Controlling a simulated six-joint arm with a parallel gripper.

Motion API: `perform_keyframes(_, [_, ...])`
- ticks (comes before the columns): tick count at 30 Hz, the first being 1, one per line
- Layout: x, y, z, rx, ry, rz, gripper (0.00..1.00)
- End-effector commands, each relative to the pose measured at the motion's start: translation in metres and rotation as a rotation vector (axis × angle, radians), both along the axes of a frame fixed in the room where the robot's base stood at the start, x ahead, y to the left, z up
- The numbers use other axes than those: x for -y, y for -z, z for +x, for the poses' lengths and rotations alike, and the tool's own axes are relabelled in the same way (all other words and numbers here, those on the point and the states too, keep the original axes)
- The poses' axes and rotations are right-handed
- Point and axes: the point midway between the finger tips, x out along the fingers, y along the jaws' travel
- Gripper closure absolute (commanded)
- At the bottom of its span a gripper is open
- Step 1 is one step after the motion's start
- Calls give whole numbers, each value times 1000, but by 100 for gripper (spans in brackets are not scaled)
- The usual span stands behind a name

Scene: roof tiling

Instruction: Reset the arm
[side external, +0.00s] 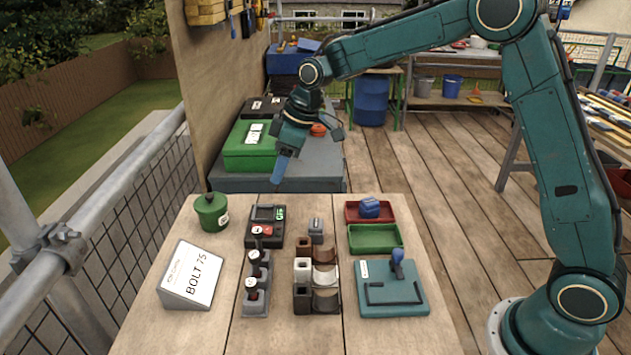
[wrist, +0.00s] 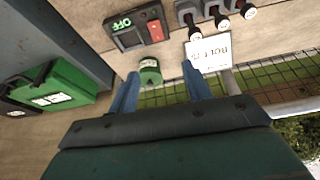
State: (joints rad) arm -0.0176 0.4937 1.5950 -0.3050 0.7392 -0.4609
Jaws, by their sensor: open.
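My gripper (side external: 281,168) is in the air above the far edge of the wooden table (side external: 215,330). Its blue fingers also show in the wrist view (wrist: 160,92), spread apart with nothing between them. It is open and empty. The arm stretches from its base at the right across the top of the side view. Below the gripper, on the table, are a green lidded pot (side external: 211,213) and a dark box (side external: 265,226) with a red button and a lit green display. The display reads OFF in the wrist view (wrist: 122,23).
A sign reading BOLT 75 (side external: 192,276) stands front left. Nearby are a grey stand with stamps (side external: 257,285), a holder with curved pieces (side external: 316,290), red (side external: 356,212) and green (side external: 373,239) trays, and a teal board (side external: 392,298). A green case (side external: 246,148) lies beyond the table.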

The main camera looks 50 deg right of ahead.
Motion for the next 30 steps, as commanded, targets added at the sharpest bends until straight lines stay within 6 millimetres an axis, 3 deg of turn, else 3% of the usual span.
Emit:
perform_keyframes(6, [11, -42, -40, 16, 87, -6, 51])
perform_keyframes(15, [25, -85, -103, 34, 213, -8, 51])
perform_keyframes(30, [47, -118, -218, 69, 427, 6, 51])
